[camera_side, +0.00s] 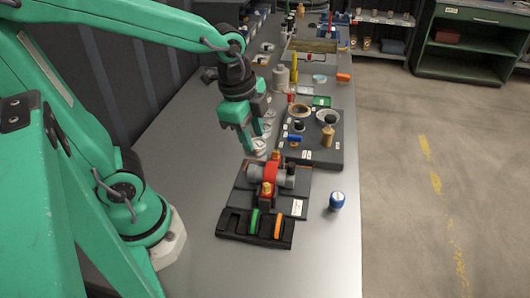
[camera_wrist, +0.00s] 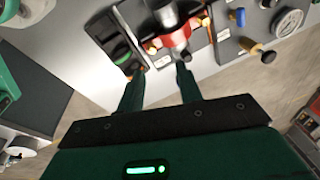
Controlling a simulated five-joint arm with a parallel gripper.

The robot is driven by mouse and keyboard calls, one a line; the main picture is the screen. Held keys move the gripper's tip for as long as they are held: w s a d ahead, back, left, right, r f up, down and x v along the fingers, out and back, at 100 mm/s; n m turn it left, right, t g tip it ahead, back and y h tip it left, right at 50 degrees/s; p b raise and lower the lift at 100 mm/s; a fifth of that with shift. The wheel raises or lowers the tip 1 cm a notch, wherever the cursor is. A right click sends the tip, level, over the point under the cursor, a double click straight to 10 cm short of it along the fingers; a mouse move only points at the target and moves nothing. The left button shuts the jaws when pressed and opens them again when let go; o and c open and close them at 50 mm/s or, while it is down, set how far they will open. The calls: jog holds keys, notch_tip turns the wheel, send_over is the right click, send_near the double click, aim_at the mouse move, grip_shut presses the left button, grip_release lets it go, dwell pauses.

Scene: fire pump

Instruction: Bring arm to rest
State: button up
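My green gripper (camera_side: 246,138) hangs from the arm above the bench, behind the pump in the side view. In the wrist view its two fingers stand apart with nothing between them (camera_wrist: 160,72). The red and grey pump (camera_side: 270,175) sits on a dark base plate, with brass-coloured fittings. It also shows in the wrist view (camera_wrist: 178,38), past the fingertips. The gripper appears apart from the pump.
A black tray (camera_side: 232,222) in front of the pump holds a green and an orange piece. A dark board (camera_side: 330,156) with gauges and fittings lies behind. The bench's front right is clear.

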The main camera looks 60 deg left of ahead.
jog(key=s+a+r+n+t, duration=0.3)
jog(key=s+r+n, duration=0.1)
jog(key=n, duration=0.7)
jog(key=shift+s+r+n, duration=0.25)
jog(key=shift+r+n, duration=0.15)
jog(key=shift+r, duration=0.2)
jog(key=shift+a, duration=0.1)
